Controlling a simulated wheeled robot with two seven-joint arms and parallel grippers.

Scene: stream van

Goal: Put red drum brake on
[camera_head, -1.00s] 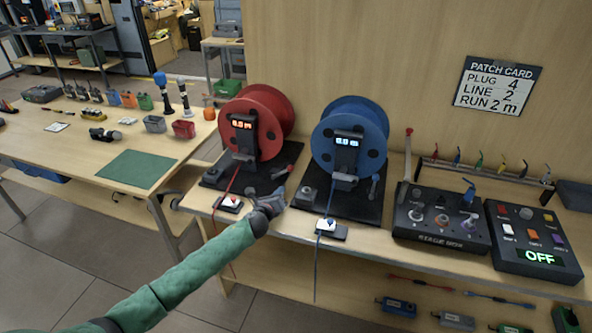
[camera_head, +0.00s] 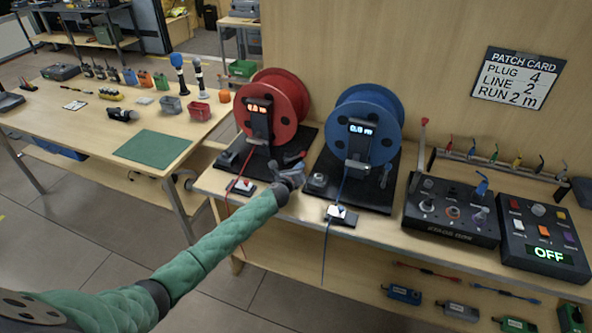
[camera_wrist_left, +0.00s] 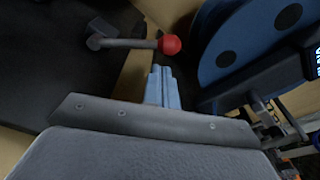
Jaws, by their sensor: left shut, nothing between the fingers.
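The red drum (camera_head: 272,108) stands on a black base plate on the bench, with a lit display on its front post. Its brake lever, a dark arm with a red ball knob (camera_wrist_left: 170,44), lies at the right of that base. In the head view the lever (camera_head: 292,157) is small and just beyond my left gripper (camera_head: 291,176). The left gripper is shut and empty. In the left wrist view its blue-grey fingertips (camera_wrist_left: 162,86) are together, just short of the knob, with a gap visible. My right gripper is not in view.
The blue drum (camera_head: 357,128) stands close to the right of my gripper, on its own base. A stage box (camera_head: 450,212) and a button box reading OFF (camera_head: 545,240) are further right. A side table with a green mat (camera_head: 152,148) is at the left.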

